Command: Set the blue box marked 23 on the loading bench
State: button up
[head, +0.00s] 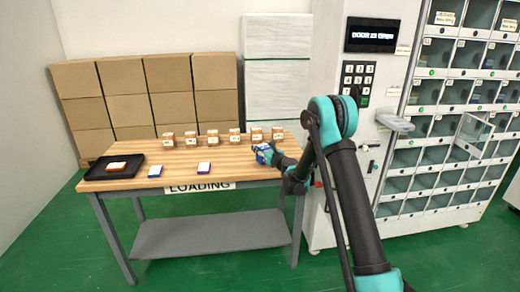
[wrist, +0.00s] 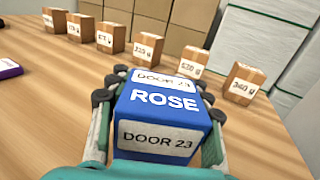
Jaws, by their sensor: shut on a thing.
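The blue box marked "ROSE" and "DOOR 23" (wrist: 165,105) fills the middle of the wrist view, between my gripper's fingers. In the head view the blue box (head: 264,154) shows at the right end of the wooden loading bench (head: 230,172). My gripper (head: 272,155) is shut on it, with a finger on each side. The box is over the bench top, in front of the row of small cartons. I cannot tell whether its underside touches the wood.
Several small labelled cartons (head: 213,136) line the bench's back. A black tray (head: 94,182) holds a red box (head: 116,166). The vending cabinet (head: 400,180) stands right, one small door (head: 473,130) open.

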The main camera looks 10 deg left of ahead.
jog(key=shift+f, duration=0.35)
jog(key=shift+f, duration=0.15)
jog(key=o, duration=1.4)
jog(key=shift+c, duration=0.2)
